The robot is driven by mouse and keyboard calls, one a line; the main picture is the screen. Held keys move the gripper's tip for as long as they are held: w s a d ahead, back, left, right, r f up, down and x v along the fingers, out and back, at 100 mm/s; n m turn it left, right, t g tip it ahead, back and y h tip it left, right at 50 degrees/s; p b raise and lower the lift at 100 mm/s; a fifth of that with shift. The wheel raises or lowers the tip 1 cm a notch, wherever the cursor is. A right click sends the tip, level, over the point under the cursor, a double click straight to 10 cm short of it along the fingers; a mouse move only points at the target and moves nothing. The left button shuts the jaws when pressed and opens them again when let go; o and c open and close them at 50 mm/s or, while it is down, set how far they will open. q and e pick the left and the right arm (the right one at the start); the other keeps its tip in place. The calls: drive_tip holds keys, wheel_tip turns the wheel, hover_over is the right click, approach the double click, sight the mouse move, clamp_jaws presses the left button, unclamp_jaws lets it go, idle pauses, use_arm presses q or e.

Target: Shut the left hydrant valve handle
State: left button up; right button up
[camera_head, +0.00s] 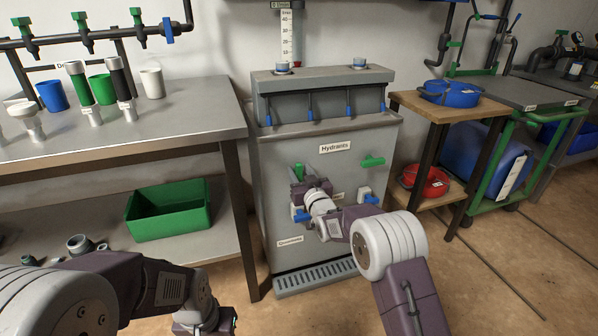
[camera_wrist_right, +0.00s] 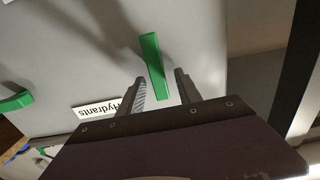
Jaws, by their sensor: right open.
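The grey hydrant cabinet (camera_head: 322,225) with its "Hydrants" label (camera_head: 335,147) stands ahead. The left green valve handle (camera_head: 298,172) is mostly upright and partly hidden behind my right gripper (camera_head: 308,184). The right green handle (camera_head: 373,161) lies nearly level. In the right wrist view, the left handle (camera_wrist_right: 153,68) shows between the two open fingers of my right gripper (camera_wrist_right: 160,78), with a gap on each side. The other handle (camera_wrist_right: 15,102) is at that view's left edge. My left gripper (camera_head: 205,318) is low at the bottom edge, away from the cabinet, its fingers not clearly visible.
Blue-tipped outlets (camera_head: 301,215) sit below the handles. A steel bench (camera_head: 180,128) with cups and a green bin (camera_head: 168,210) on its shelf stands left. A wooden stand (camera_head: 455,106) with blue and red basins is right. Floor to the right is open.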

drive_tip(key=shift+w+a, duration=0.2)
drive_tip(key=shift+w, duration=0.3)
drive_tip(key=shift+c, duration=0.3)
clamp_jaws()
